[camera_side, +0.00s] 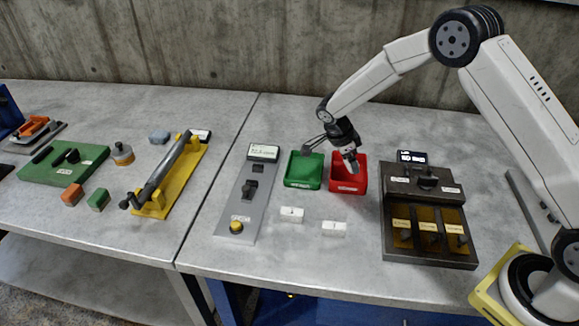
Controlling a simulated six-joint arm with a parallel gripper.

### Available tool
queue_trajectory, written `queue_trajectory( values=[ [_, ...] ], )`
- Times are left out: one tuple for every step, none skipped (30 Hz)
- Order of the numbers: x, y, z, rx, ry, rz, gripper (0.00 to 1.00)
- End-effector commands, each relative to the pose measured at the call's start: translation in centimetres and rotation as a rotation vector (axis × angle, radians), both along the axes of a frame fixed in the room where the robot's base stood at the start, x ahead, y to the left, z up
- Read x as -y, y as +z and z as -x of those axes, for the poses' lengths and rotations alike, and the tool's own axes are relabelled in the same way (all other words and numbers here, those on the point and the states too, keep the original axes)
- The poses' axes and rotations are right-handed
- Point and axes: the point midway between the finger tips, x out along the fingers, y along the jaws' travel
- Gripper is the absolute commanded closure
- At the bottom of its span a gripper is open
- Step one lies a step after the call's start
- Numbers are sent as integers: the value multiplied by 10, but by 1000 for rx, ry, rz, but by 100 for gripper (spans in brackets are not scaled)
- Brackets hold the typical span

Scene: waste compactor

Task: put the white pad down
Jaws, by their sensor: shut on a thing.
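My gripper (350,160) points down over the red tray (360,187), near its back part. It is shut on a small pale thing, which I take to be the white pad (349,154). The pad is small and partly hidden by the fingers, and I cannot tell whether it touches the tray floor. Two small white blocks with dark marks, a left one (292,214) and a right one (333,229), stand on the grey table in front of the trays.
A green tray (304,185) stands left of the red one. A grey panel with a yellow button (236,227) lies further left. A dark box with labelled slots (428,232) stands right. A yellow fixture (180,182) is on the left table. The front table edge is clear.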

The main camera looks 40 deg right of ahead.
Motion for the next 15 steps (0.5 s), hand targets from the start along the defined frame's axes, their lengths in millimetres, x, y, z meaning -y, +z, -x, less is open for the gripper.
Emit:
queue_trajectory(
  values=[
    [0,0,0,0,0,0,88],
    [0,-1,-1,0,0,0,88],
    [0,-2,-1,-1,0,0,88],
    [0,-4,-2,-1,0,1,88],
    [0,-5,-3,-2,1,0,88],
    [1,-7,-5,-1,0,1,88],
    [1,-10,-5,-2,1,0,88],
    [1,-14,-5,-3,0,0,88],
    [1,-19,-5,-4,0,1,88],
    [1,-22,-5,-4,0,1,88],
    [1,-26,-5,-3,1,1,88],
    [1,-30,-5,-3,1,0,88],
    [1,-32,-5,-3,1,0,88],
    [1,-34,-5,-2,1,0,88],
    [1,-35,-5,-2,1,0,88]
  ],
)
